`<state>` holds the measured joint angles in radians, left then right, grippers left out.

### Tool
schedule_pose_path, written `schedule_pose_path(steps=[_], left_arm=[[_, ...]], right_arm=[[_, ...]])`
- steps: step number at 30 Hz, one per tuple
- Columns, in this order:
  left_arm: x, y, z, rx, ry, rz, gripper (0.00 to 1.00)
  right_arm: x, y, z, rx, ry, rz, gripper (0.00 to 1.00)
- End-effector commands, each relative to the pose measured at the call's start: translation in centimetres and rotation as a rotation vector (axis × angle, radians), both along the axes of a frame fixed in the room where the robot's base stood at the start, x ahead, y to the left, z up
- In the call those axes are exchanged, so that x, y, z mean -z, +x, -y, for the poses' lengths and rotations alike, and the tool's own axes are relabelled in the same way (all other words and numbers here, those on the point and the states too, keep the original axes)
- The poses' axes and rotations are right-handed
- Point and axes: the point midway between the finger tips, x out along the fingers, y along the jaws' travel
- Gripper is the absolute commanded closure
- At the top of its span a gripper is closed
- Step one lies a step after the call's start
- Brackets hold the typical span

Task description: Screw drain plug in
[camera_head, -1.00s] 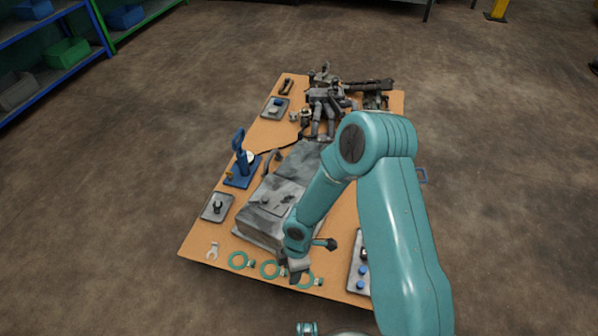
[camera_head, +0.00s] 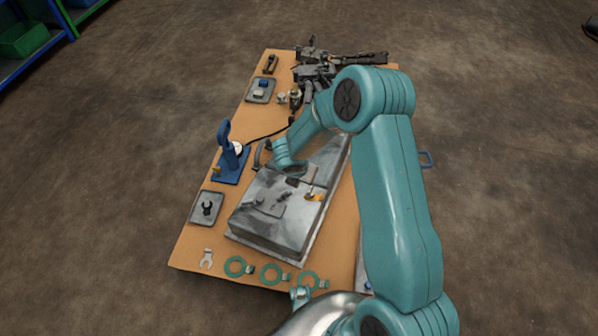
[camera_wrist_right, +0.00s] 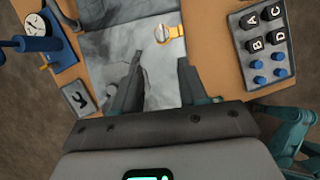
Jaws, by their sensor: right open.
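A scuffed grey metal block (camera_head: 255,222) lies on the table; it also fills the middle of the wrist view (camera_wrist_right: 105,60). A small orange ring-like part (camera_head: 314,197) is on its upper face; it also shows in the wrist view (camera_wrist_right: 171,32), where I cannot tell whether it is the drain plug or its port. My right gripper (camera_wrist_right: 158,66) is open, its dark fingers apart with nothing between them. It is over the block, short of the orange part in the wrist view. In the head view its fingers are mostly hidden by the wrist. My left gripper is not in view.
A blue stand with a dial gauge (camera_head: 231,160) and a small tray (camera_head: 206,208) stand left of the block. Teal rings (camera_head: 271,273) lie along the front edge. A tray of lettered black caps and blue pieces (camera_wrist_right: 247,52) is at right. Dark machine parts (camera_head: 318,72) crowd the back.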

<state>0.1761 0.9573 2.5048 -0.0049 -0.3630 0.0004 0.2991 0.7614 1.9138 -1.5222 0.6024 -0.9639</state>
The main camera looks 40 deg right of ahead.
Motion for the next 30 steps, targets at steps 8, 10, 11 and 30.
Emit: schedule_pose_path(steps=[8, 10, 11, 30], left_arm=[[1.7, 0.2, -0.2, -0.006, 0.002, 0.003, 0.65], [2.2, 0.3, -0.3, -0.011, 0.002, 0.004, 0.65], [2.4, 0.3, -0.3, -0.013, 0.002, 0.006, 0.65], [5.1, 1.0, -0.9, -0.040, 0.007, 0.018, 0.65]], right_arm=[[4.3, 0.0, 1.1, 0.000, 0.000, -0.004, 0.57], [5.8, 0.2, 1.7, 0.000, 0.000, -0.004, 0.57], [6.4, 0.3, 1.9, 0.000, 0.000, -0.004, 0.57], [15.0, 2.4, 5.3, -0.001, 0.002, -0.001, 0.57]])
